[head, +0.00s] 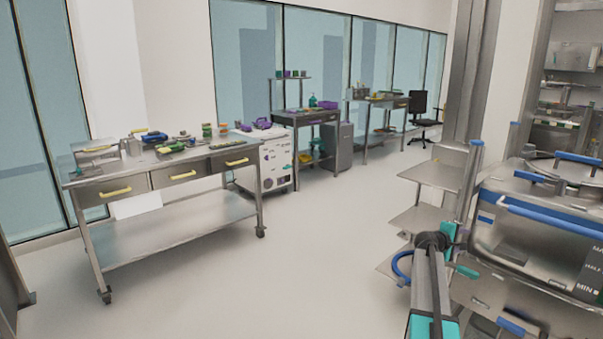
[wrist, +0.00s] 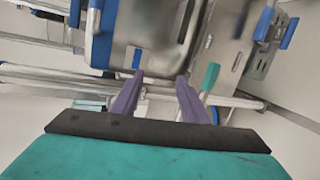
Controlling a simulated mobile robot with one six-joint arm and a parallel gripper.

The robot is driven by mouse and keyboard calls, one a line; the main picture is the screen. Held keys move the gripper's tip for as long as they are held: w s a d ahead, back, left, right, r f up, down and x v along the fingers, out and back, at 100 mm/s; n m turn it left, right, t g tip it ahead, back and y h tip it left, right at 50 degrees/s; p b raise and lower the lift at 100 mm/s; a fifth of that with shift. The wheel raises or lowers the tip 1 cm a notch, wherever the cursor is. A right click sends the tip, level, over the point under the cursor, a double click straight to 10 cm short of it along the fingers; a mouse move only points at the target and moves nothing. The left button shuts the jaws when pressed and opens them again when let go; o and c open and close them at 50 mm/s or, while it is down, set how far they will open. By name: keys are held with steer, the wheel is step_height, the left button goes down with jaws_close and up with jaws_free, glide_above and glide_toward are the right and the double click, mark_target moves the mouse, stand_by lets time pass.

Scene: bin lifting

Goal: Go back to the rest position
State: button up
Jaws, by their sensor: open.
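My gripper (wrist: 160,80) shows in the wrist view with its two purple fingers spread apart and nothing between them. Its fingers point toward a steel bin (wrist: 135,30) with blue edging, and I cannot tell whether they touch it. In the head view my arm reaches forward at the lower right, beside the steel bin (head: 530,235) with its blue handle bar. The fingertips are hidden there behind my own arm.
Steel shelves (head: 432,175) stand just left of the bin. A steel table with drawers (head: 165,180) stands at the left, with small items on top. A white cabinet (head: 265,165) and more benches stand behind. The floor (head: 250,285) between is clear.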

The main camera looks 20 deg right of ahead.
steer(key=w+a+f+n+y+p, duration=0.1)
steer(key=w+a+f+y, duration=0.1)
steer(key=a+f, duration=1.15)
steer(key=w+a+f+n+y+p, duration=0.1)
steer(key=w+a+f+n+y, duration=0.15)
steer(key=a+f, duration=1.1)
steer(key=s+a+f+y, duration=0.1)
steer(key=s+a+f, duration=0.1)
steer(key=a+f, duration=0.35)
steer(key=s+a+f+y, duration=0.1)
steer(key=s+a+f, duration=0.15)
steer(key=a, duration=0.55)
steer(key=s+a+f+m+g+y+p, duration=0.1)
steer(key=s+a+f+g+y, duration=0.1)
steer(key=s+a+f, duration=0.55)
steer(key=s+a+f+m+g+y+p, duration=0.1)
steer(key=s+a+f+g+y, duration=0.15)
steer(key=s+a, duration=0.9)
steer(key=s+a+m+g+y, duration=0.1)
steer(key=s+a+m+g, duration=0.1)
steer(key=s+a, duration=0.3)
steer(key=s+a+m+g+y, duration=0.2)
steer(key=s+a, duration=0.4)
steer(key=s, duration=0.8)
steer(key=shift+m+p, duration=0.3)
steer(key=shift+m, duration=0.55)
steer(key=shift+r, duration=0.1)
steer(key=shift+c, duration=0.3)
